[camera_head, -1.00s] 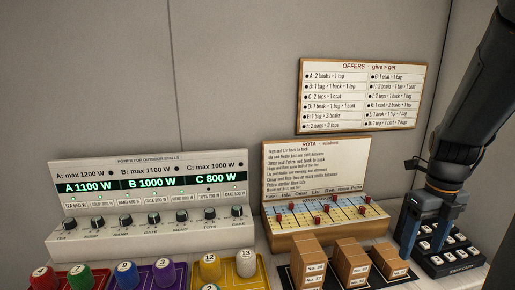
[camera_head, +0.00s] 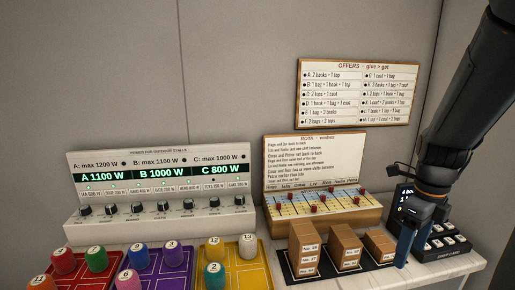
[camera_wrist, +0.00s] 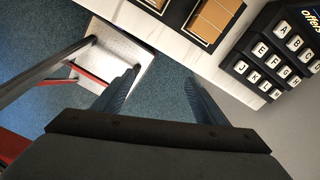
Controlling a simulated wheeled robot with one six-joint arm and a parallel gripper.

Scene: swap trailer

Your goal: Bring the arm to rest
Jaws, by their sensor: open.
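My gripper (camera_head: 408,240) hangs at the right side of the head view, pointing down in front of the black letter keypad (camera_head: 442,246). In the wrist view my gripper (camera_wrist: 165,90) has its two fingers spread wide with nothing between them. Beneath it the wrist view shows blue floor (camera_wrist: 170,125) and the white counter edge. The keypad with white letter keys also shows in the wrist view (camera_wrist: 275,55), to the right of the fingers and apart from them. Its small display is partly hidden by my arm in the head view.
Brown numbered boxes (camera_head: 345,248) stand on black trays left of my gripper. Further left are the rota board (camera_head: 325,208), the power panel (camera_head: 158,205) and coloured trays with numbered pegs (camera_head: 160,268). An offers board (camera_head: 357,93) hangs on the wall. A white-topped trolley (camera_wrist: 125,62) stands on the floor.

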